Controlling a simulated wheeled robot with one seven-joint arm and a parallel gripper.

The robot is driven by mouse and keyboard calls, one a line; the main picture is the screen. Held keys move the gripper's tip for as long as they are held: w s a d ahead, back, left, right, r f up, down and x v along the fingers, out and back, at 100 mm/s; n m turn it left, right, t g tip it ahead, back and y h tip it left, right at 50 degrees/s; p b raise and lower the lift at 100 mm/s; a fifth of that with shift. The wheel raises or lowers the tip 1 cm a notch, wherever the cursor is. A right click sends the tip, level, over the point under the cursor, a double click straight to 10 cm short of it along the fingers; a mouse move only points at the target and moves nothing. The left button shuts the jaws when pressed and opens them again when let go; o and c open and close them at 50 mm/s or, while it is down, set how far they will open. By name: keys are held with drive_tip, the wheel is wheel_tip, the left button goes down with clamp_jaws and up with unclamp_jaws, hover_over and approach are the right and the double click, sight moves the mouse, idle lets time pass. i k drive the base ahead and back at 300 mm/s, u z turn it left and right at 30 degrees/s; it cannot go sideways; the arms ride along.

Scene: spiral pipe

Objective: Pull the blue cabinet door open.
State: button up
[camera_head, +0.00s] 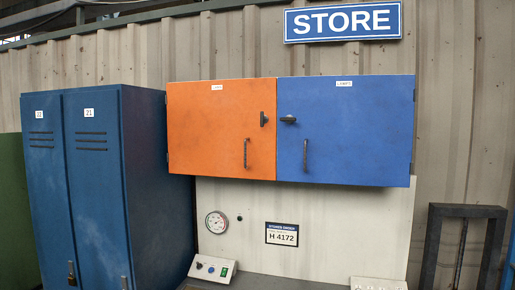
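The blue cabinet door (350,130) is the right one of a pair of wall cabinet doors, and it looks shut. A dark vertical bar handle (305,154) sits near its lower left. A small dark latch (288,120) is at its left edge, lying roughly level. The orange cabinet door (215,130) is beside it on the left, with its own bar handle (246,153) and an upright latch (263,119). My gripper is not in view.
Tall blue lockers (100,190) stand at the left, close to the orange cabinet. Below the cabinets are a gauge (216,222), a sign (282,234) and a small control box (213,268). A dark frame (464,212) stands at the right. The space before the doors looks clear.

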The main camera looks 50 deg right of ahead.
sight(356, 130)
drive_tip(key=z, duration=0.05)
drive_tip(key=i, duration=0.8)
drive_tip(key=z, duration=1.05)
drive_tip(key=i, duration=0.5)
drive_tip(key=z, duration=0.55)
